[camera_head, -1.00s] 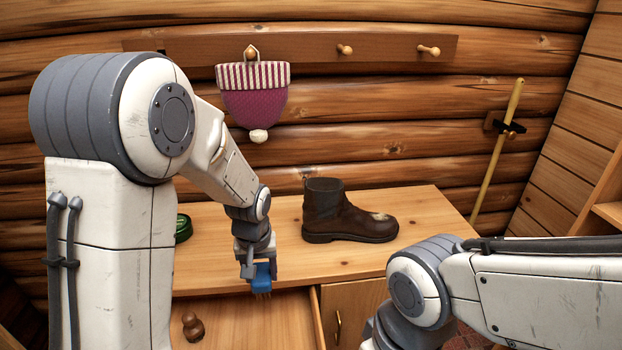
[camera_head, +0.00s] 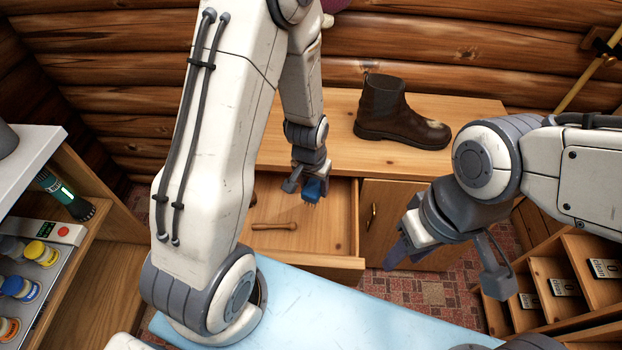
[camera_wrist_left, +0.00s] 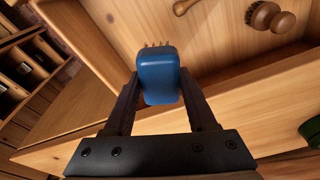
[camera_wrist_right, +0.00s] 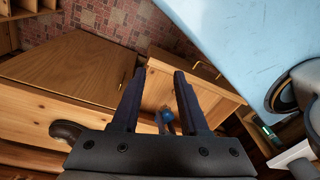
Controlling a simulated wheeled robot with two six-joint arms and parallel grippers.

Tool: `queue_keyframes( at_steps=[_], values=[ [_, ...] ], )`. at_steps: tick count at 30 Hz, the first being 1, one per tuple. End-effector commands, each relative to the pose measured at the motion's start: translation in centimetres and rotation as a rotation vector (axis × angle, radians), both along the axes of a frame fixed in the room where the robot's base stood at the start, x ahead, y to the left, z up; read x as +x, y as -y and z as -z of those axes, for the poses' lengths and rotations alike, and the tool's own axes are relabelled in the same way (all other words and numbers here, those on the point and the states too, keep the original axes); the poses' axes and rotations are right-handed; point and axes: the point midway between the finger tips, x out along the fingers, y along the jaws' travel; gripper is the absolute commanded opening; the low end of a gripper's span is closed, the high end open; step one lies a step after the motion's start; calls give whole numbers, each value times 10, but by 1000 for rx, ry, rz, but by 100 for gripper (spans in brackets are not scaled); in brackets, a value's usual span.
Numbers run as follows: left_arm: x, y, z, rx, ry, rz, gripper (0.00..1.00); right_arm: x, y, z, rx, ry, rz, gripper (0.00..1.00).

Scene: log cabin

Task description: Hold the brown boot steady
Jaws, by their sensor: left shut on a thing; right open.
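The brown boot (camera_head: 402,118) stands upright on the wooden bench, with a pale patch on its toe, pointing right. Part of it shows at lower left in the right wrist view (camera_wrist_right: 68,131). My left gripper (camera_head: 312,186) is shut on a blue brush (camera_wrist_left: 160,82) with tan bristles. It holds the brush above the open drawer, left of the boot and in front of it. My right gripper (camera_head: 398,252) is open and empty, in front of the cabinet door and below the boot. Neither gripper touches the boot.
The open drawer (camera_head: 345,262) holds a wooden tool (camera_head: 275,226). A light blue surface (camera_head: 330,310) lies in front. A shelf with jars and a flashlight (camera_head: 66,195) stands left; wooden compartments (camera_head: 590,262) stand right. Bench space left of the boot is clear.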

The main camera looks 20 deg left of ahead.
Motion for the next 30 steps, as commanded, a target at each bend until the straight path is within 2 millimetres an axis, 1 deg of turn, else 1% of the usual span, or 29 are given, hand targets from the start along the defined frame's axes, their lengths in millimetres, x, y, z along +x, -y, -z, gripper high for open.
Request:
queue_keyframes(
  at_steps=[9,12,15,17,18,20,21,22,23,26,29,30],
  values=[
    [21,72,-51,-1,7,330,12,0,0,0,0,0,0,44],
    [26,91,-64,1,6,421,12,0,0,0,0,0,0,44],
    [30,105,-74,3,4,491,12,0,0,0,0,0,0,44],
    [31,111,-78,3,2,519,12,0,0,0,0,0,0,44],
    [32,114,-80,2,2,536,12,0,0,0,0,0,0,48],
    [32,117,-82,3,0,552,12,1,0,0,0,1,0,71],
    [33,118,-83,3,0,558,12,3,0,1,-1,6,0,86],
    [33,119,-84,3,0,561,12,6,0,3,-2,13,-1,97],
    [33,119,-84,4,0,563,12,10,0,4,-3,22,-2,100],
    [33,119,-85,4,0,565,12,33,0,15,-8,76,-14,100],
    [33,119,-84,4,0,564,12,68,1,32,-11,161,-48,100],
    [33,119,-84,4,0,563,12,84,1,40,-11,201,-69,100]
  ],
)
